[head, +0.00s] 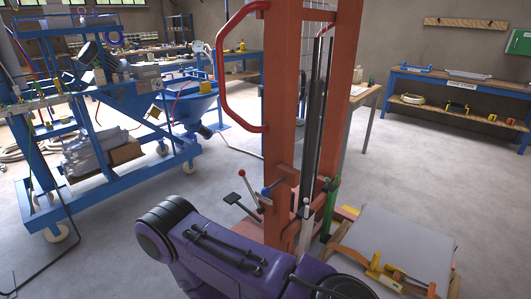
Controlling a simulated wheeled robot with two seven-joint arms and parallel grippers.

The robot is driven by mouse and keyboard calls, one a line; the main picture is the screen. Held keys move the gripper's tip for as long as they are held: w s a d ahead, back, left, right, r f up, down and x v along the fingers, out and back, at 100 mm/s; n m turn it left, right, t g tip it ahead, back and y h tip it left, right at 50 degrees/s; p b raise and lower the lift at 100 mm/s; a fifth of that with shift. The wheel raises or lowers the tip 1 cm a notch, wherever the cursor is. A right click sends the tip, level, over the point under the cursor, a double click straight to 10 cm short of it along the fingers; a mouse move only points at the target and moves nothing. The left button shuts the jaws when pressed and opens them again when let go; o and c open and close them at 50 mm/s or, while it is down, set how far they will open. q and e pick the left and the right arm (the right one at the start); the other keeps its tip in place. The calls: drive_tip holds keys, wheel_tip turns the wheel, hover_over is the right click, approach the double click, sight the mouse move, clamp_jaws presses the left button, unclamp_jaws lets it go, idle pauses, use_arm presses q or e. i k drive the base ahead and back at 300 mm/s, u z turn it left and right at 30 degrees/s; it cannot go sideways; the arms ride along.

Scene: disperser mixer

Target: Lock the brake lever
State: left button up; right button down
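An orange upright frame (281,110) stands in the middle of the head view. Low on it are several controls: a lever with a red ball knob (242,173), a blue knob (266,191), a black pedal-like lever (234,198) and a green handle (331,200). I cannot tell for sure which of these is the brake lever. A purple arm of mine crosses the bottom foreground and hides part of the frame's base. No gripper fingers of mine show.
A curved red handle (221,70) sticks out left of the frame. A flat grey panel (400,245) with yellow clamps lies at lower right. Blue wheeled equipment (110,178) stands left; a blue-legged workbench (460,82) stands back right. Grey floor between them is open.

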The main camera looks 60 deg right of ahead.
sight(241, 173)
drive_tip(key=z, duration=0.85)
drive_tip(key=i, duration=0.75)
drive_tip(key=z, duration=0.85)
